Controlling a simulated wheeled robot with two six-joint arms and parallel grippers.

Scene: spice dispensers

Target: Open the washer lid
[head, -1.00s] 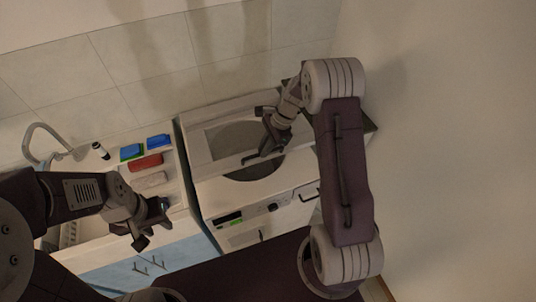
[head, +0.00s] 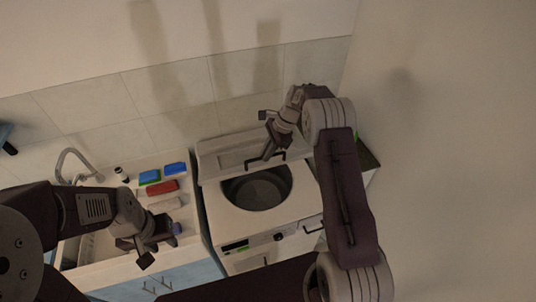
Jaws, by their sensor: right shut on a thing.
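The white washer (head: 225,219) stands right of the sink counter. Its lid (head: 220,161) is tilted up at the back, and the round dark drum opening (head: 258,188) shows below it. My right gripper (head: 269,148) is shut on the lid's dark handle (head: 264,160), near the lid's right part. My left gripper (head: 158,243) is open and looks empty, over the front of the sink counter and away from the washer. The washer's front panel has a knob and a small green display.
The counter (head: 199,227) left of the washer holds blue sponges (head: 175,168), a red block (head: 162,187), a pale block (head: 164,205), a small dark-and-white bottle (head: 121,174) and a faucet (head: 72,158). A tiled wall stands behind and a plain wall at right.

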